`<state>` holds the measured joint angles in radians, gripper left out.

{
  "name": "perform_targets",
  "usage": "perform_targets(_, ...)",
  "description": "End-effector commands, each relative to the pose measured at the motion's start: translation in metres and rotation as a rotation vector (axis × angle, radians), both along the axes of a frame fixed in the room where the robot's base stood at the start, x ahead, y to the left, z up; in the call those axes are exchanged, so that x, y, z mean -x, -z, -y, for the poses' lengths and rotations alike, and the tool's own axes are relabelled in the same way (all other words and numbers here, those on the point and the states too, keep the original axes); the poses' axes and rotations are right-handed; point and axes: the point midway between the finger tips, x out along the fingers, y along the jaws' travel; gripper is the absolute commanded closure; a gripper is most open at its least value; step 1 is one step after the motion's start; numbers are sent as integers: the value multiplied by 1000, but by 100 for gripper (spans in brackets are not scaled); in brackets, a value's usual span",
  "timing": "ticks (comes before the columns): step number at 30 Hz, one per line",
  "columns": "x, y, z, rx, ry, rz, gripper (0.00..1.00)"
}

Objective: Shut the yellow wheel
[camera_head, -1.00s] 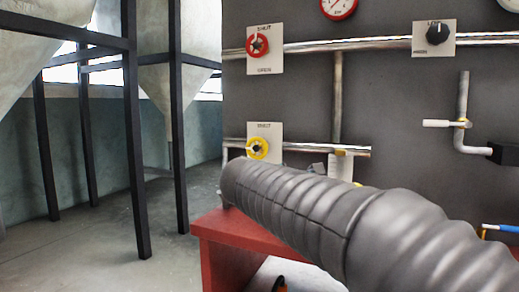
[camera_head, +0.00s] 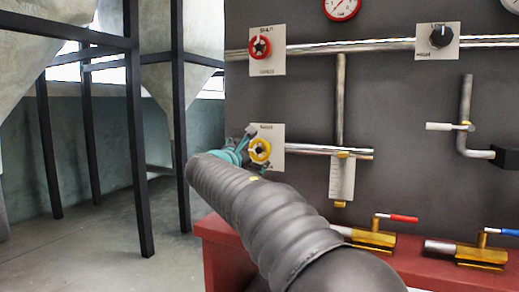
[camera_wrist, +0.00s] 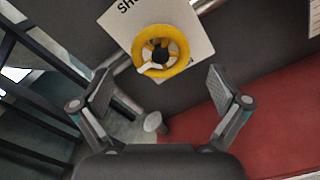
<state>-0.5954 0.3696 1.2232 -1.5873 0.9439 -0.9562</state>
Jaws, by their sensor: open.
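The yellow wheel (camera_head: 260,150) is a ring on a white label plate (camera_head: 277,134) on the dark panel, at the lower left, below the red wheel. In the wrist view the yellow wheel (camera_wrist: 161,51) has a dark hub and a white mark at its lower left; the plate (camera_wrist: 197,20) carries partly cut-off lettering. My gripper (camera_wrist: 160,95) is open and empty, its fingers on either side below the wheel, which lies ahead between them. In the head view my gripper (camera_head: 243,148) is at the wheel's left edge, partly hidden by my arm; contact cannot be told.
A red wheel (camera_head: 259,47) sits above on its own plate. A pipe (camera_head: 318,150) runs right from the yellow wheel. A black knob (camera_head: 440,36) and a white-handled valve (camera_head: 447,126) are farther right. Brass valves (camera_head: 371,236) stand on the red bench (camera_head: 217,230).

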Motion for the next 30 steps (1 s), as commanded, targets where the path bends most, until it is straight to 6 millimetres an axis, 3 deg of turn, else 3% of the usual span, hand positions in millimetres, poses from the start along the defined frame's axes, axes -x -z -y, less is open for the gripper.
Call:
perform_targets(3, -21, -1, 8, 0, 3, -1, 1)
perform_targets(9, -44, -1, 16, 0, 1, 0, 1)
perform_targets(22, -53, 0, 19, -1, 0, 0, 1)
perform_targets(23, -53, 0, 19, -1, 0, 0, 4)
perform_targets(30, -52, 0, 19, -1, 0, 0, 62)
